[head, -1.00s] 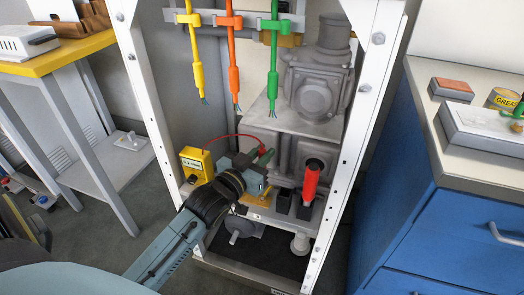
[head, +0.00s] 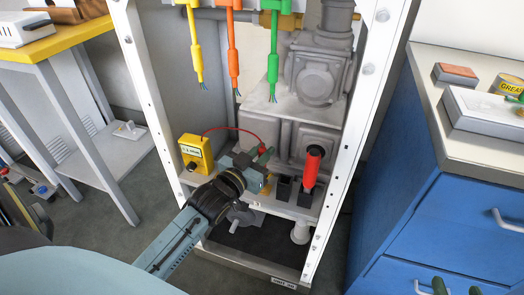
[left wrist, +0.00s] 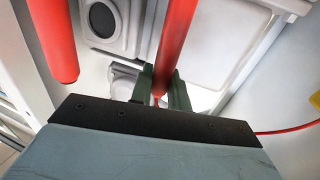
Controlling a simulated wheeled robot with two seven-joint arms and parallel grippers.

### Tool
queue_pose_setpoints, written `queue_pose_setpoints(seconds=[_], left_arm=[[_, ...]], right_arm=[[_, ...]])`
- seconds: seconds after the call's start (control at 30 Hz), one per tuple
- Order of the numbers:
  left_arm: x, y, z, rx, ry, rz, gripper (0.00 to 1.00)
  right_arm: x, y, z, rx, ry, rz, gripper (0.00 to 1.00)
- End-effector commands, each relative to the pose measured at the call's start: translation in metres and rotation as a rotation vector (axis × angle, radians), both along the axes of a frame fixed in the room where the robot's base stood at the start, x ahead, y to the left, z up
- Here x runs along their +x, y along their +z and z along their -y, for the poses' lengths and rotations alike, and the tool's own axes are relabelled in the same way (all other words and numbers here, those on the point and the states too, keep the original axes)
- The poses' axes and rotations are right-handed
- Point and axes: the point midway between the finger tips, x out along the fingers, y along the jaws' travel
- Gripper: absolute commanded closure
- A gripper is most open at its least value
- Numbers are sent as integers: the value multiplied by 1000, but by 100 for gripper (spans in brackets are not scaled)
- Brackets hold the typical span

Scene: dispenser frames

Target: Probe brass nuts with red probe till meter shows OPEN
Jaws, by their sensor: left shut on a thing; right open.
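My left gripper (head: 260,159) is shut on the red probe, whose red handle (left wrist: 178,35) stands between its fingers in the left wrist view. A thin red lead (head: 226,128) runs from the yellow meter (head: 195,153) toward it. The meter's display is too small to read. A brass-coloured bit (head: 266,189) shows beside the gripper; the brass nuts cannot be made out, and the probe tip is hidden. My right gripper (head: 456,290) is open at the bottom right edge, only its green fingertips showing.
A second red handle (head: 313,166) stands upright in a dark holder on the shelf. Yellow (head: 196,50), orange (head: 232,50) and green (head: 273,55) wires hang above. White frame posts (head: 143,110) flank the cabinet opening. A blue drawer unit (head: 440,230) is right.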

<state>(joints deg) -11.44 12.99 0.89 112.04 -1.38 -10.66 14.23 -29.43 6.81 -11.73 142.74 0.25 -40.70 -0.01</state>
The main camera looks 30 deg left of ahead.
Motion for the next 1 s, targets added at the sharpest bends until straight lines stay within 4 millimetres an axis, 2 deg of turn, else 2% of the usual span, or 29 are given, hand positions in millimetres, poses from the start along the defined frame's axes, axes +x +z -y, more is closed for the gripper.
queue_pose_setpoints(seconds=[1.0], left_arm=[[0, 0, 0, -1, 0, 0, 100]], right_arm=[[0, 8, 0, 0, 0, -2, 54]])
